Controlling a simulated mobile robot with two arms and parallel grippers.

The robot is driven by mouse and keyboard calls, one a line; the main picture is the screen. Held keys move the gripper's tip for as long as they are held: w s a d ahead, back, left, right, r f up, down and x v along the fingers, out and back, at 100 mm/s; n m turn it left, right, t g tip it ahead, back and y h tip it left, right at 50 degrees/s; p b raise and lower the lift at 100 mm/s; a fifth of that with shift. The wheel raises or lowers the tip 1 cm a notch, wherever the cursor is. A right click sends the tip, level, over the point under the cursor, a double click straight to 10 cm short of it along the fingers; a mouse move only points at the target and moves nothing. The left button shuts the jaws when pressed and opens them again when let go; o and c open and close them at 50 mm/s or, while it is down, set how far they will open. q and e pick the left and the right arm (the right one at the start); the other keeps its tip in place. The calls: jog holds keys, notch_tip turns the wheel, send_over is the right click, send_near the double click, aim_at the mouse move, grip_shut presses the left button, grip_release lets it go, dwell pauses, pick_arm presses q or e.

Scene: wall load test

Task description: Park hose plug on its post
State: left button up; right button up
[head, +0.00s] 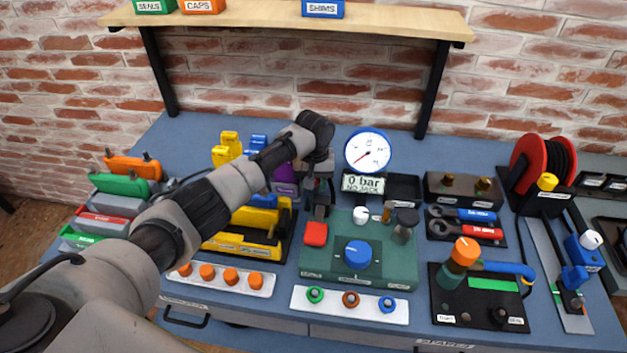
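A black board (470,318) lies at the front right with a green strip and small labels. On its left part stands a dark teal post-like piece (449,277) with an orange cap (464,252) tilted at its top. A blue hose (507,268) runs right from there and bends down at the board's edge. A short dark stub (499,315) stands at the board's front right. I cannot tell for sure which piece is the plug. My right gripper is out of view.
A red reel (528,168) stands at the right. A wooden shelf (260,18) overhangs the back. My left arm covers much of the left bench.

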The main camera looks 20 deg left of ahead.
pick_arm(q)
jog(key=shift+f+b, duration=0.35)
jog(key=shift+f, duration=0.5)
jog(key=o, duration=1.4)
jog(key=shift+d, duration=0.1)
jog(key=shift+f, duration=0.1)
jog(key=shift+a, duration=0.2)
